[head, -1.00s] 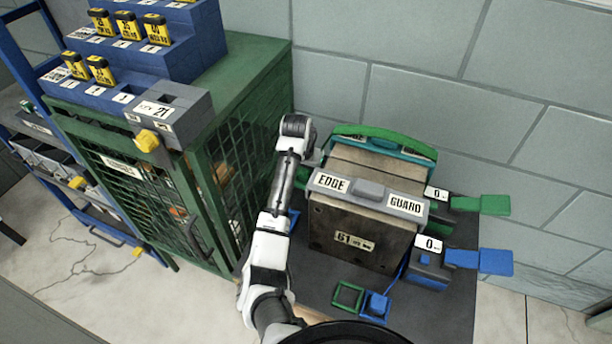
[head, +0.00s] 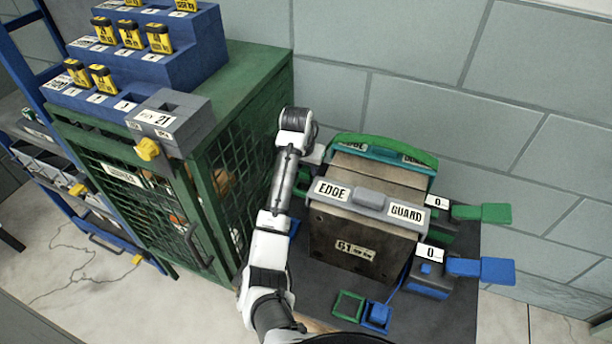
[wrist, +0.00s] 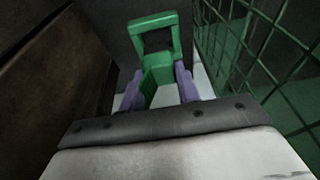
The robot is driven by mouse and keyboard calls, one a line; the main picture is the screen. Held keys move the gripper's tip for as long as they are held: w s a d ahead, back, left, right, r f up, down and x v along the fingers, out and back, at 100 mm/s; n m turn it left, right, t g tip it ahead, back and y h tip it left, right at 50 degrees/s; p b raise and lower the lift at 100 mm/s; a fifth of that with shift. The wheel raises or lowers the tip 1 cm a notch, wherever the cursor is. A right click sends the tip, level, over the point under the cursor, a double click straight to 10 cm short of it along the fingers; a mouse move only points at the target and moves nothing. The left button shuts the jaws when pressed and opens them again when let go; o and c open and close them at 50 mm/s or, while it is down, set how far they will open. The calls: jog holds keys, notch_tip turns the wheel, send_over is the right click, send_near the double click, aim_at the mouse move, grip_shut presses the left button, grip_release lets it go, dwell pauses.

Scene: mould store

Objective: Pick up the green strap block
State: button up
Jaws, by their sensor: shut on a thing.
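The green strap block (wrist: 158,70) shows in the wrist view, with an open square loop at its far end. My gripper (wrist: 160,84) is shut on its near part, with one purple finger on each side. In the head view my arm comes down on the left side of the mould block. The gripper there is mostly hidden behind the arm. A bit of green (head: 303,181) shows between the arm and the mould, but I cannot tell whether it is the held block.
The brown mould (head: 352,228) with its "EDGE GUARD" bar is close right of my arm. The green mesh cabinet (head: 232,185) is close left. Blue and green levered blocks stand right of the mould.

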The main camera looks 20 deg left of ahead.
notch_tip(320, 180, up, 16)
jog(key=p, duration=0.3)
jog(key=shift+f, duration=0.15)
notch_tip(320, 180, up, 10)
jog(key=p, duration=1.1)
send_over(306, 170)
jog(key=shift+s+f, duration=0.1)
jog(key=shift+f, duration=0.15)
jog(key=shift+f, duration=0.1)
